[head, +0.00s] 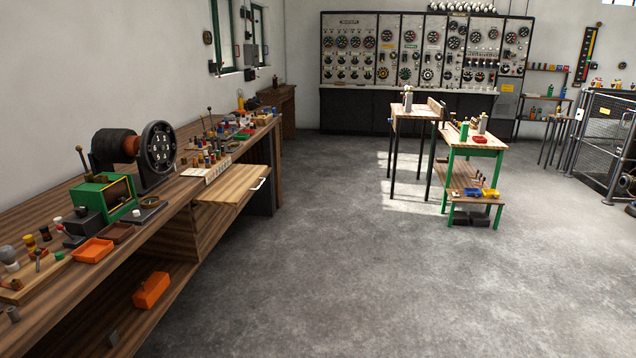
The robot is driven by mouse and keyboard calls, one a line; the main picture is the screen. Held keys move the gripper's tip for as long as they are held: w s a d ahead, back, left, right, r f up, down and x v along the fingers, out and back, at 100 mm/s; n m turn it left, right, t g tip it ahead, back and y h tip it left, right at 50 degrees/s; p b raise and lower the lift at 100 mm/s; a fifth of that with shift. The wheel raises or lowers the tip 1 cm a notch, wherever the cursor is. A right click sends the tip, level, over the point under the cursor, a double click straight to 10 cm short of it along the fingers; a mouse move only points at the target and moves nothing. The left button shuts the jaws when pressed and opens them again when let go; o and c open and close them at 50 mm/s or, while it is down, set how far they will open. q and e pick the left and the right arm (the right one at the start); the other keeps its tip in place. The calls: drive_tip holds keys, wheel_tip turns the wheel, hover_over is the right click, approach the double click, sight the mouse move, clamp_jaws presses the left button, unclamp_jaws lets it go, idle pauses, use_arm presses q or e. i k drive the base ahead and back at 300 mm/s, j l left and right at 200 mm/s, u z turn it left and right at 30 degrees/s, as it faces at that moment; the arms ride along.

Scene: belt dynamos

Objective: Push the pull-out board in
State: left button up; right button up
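The pull-out board (232,183) is a light wooden board that sticks out from the front of the long wooden workbench (160,220) on the left. It has a pale bar handle (258,184) at its outer end. The top of the board looks bare. Neither of my grippers shows in the head view.
An orange box (151,290) lies on the lower shelf. Two small tables (470,152) stand farther right. The grey floor (330,270) between is clear.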

sight(232, 186)
drive_tip(key=i, duration=1.7)
